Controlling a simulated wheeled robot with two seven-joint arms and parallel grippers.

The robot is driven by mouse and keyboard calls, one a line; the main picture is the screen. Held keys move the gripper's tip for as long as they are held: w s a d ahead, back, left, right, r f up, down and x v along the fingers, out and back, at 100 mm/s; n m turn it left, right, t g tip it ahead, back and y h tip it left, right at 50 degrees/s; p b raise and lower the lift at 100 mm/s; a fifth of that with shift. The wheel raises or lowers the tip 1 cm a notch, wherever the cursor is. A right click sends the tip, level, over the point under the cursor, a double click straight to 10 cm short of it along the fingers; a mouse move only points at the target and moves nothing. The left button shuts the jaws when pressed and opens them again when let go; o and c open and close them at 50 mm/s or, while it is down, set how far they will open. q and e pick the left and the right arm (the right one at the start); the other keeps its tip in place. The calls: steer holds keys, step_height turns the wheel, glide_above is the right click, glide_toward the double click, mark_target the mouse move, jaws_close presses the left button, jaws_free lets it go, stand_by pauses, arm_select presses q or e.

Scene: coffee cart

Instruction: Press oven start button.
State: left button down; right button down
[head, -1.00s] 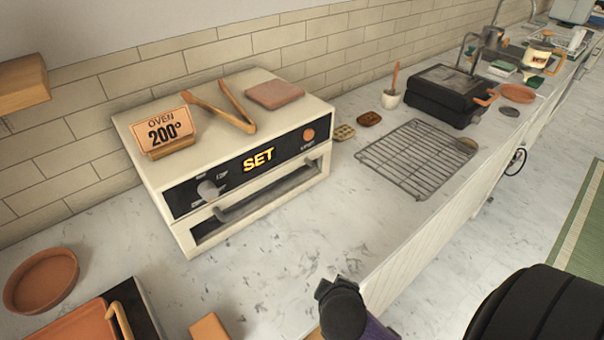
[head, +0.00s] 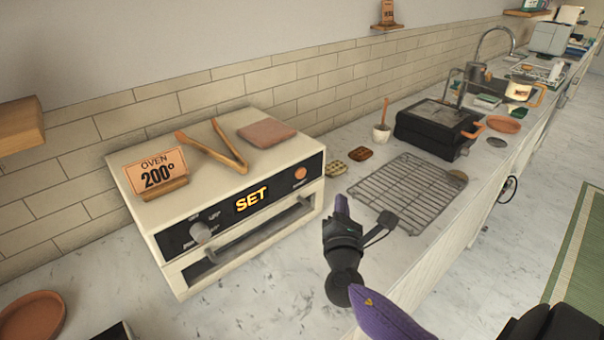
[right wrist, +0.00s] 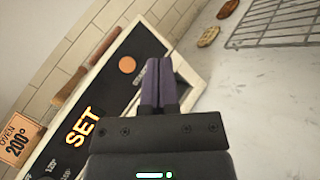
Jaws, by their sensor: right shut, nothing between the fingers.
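The cream oven (head: 235,185) stands on the counter, its black panel showing SET (head: 251,198) in lit letters. The round orange start button (head: 301,173) is at the panel's right end; it also shows in the right wrist view (right wrist: 127,65). A knob (head: 203,232) sits at the panel's left. My right gripper (head: 342,204) is shut and empty, in front of and to the right of the button. In the right wrist view its purple fingers (right wrist: 160,82) are together, just right of the button and apart from it in the picture. My left gripper is out of view.
Tongs (head: 213,152), a folded cloth (head: 267,133) and an "OVEN 200°" sign (head: 157,174) are on the oven top. A wire rack (head: 407,190) lies right of my gripper. A black grill (head: 437,130) stands farther back. The counter before the oven is mostly clear.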

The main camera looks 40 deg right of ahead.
mark_target(302, 173)
steer(key=w+b, duration=0.3)
steer(key=w, duration=0.5)
steer(key=shift+w+a+b, duration=0.35)
steer(key=shift+w+a, duration=0.05)
stand_by(0.3)
stand_by(0.4)
stand_by(0.9)
